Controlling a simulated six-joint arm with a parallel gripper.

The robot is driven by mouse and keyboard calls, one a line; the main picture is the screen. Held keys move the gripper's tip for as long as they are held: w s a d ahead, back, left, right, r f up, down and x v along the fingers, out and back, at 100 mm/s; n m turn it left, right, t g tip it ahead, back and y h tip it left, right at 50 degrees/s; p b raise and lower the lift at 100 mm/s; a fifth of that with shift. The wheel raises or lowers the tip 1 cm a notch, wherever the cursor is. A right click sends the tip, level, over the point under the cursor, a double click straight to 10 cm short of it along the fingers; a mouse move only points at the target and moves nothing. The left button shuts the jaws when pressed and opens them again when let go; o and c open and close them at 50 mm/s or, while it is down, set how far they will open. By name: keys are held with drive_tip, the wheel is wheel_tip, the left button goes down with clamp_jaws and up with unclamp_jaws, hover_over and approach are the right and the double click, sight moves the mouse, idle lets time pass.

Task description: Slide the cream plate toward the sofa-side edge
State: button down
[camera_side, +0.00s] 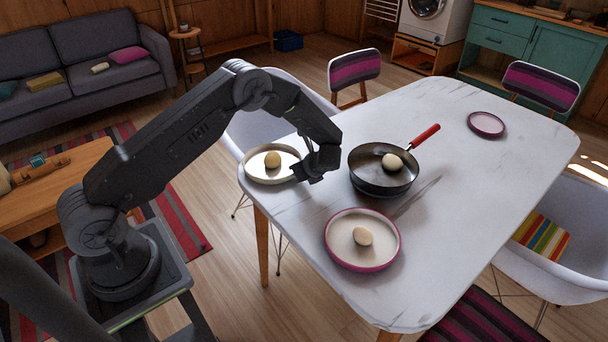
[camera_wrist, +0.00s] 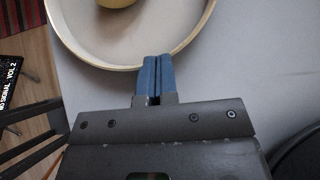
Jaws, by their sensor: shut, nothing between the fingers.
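The cream plate (camera_side: 256,177) lies at the table's left edge, the side toward the sofa, with a yellowish egg-like item (camera_side: 272,160) on it. In the wrist view the plate's rim (camera_wrist: 80,58) fills the top, and part of the yellowish item (camera_wrist: 116,2) shows at the upper edge. My gripper (camera_side: 304,176) is at the plate's right side in the side view. In the wrist view its blue fingertips (camera_wrist: 156,62) are together and empty, at the plate's near rim. I cannot tell whether they touch it.
A black pan (camera_side: 372,182) with a red handle and an egg-like item stands right of my gripper. A pink-rimmed plate (camera_side: 337,254) holds another such item nearer the front. An empty pink plate (camera_side: 486,124) is far right. The sofa (camera_side: 70,75) stands beyond, upper left.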

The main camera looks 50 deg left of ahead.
drive_tip(key=s+d+r+n+h, duration=0.15)
drive_tip(key=d+r, duration=0.25)
drive_tip(key=r, duration=0.5)
drive_tip(key=s+d+r+n, duration=0.25)
drive_tip(key=d+r, duration=0.25)
drive_tip(key=r, duration=0.3)
drive_tip(key=s+d+r+n+t+h, duration=0.25)
drive_tip(key=s+r+n, duration=0.25)
drive_tip(key=s+r, duration=0.4)
drive_tip(key=s+d+r+n+t+h, duration=0.1)
drive_tip(key=s+d+r+n+h, duration=0.1)
drive_tip(key=s, duration=0.6)
drive_tip(key=s+d+r+n+t+h, duration=0.2)
drive_tip(key=s+d+r+n+h, duration=0.1)
drive_tip(key=s+n, duration=0.4)
drive_tip(key=shift+s+d+r, duration=0.55)
drive_tip(key=shift+s+r, duration=0.2)
drive_tip(key=shift+s, duration=0.1)
